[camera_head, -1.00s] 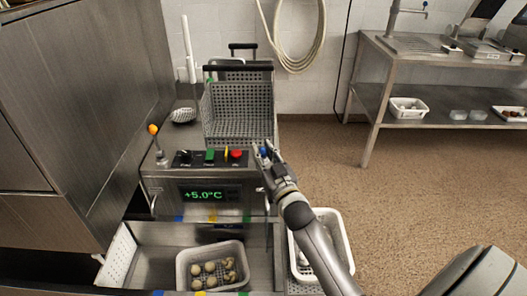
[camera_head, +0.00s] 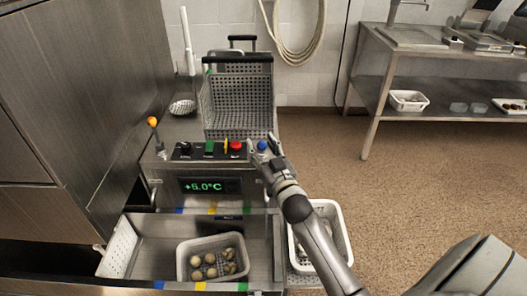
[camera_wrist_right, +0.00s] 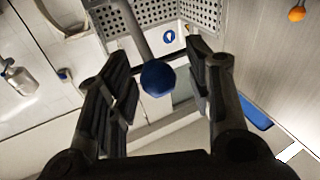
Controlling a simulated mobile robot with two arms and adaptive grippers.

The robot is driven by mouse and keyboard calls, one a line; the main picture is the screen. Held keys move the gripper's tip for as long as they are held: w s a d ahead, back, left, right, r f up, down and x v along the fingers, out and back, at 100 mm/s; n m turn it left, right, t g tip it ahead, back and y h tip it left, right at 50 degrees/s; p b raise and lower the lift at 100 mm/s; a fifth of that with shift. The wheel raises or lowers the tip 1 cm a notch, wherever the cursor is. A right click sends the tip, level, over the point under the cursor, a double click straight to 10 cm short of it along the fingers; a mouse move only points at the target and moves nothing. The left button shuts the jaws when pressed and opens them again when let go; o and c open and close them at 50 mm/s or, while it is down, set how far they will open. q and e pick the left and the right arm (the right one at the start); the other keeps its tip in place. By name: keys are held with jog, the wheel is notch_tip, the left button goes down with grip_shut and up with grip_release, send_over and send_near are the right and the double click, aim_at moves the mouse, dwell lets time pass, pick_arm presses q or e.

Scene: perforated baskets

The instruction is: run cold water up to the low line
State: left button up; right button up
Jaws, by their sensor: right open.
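A blue ball knob (camera_head: 262,145) stands at the right end of the control panel. In the right wrist view the blue knob (camera_wrist_right: 158,78), on a grey stem, shows between my fingers, with gaps on both sides. My right gripper (camera_head: 264,149) is open around it and holds nothing. The steel basin (camera_head: 150,240) below the panel has blue, yellow and green marks along its rims. No water surface can be made out in it. The display (camera_head: 205,186) reads +5.0°C. My left gripper is not in view.
A white basket (camera_head: 212,242) with several round pale items stands in the basin. A lever with an orange ball (camera_head: 152,121), a red knob (camera_head: 236,146) and a perforated basket (camera_head: 236,100) are close by. Another white basket (camera_head: 330,215) lies beneath my right arm.

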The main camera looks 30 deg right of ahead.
jog(key=s+a+f, duration=0.1)
jog(key=s+a, duration=0.1)
jog(key=s, duration=1)
jog(key=shift+s+a+f, duration=0.15)
jog(key=shift+s+f, duration=0.05)
jog(key=shift+s, duration=0.05)
dwell(6.5)
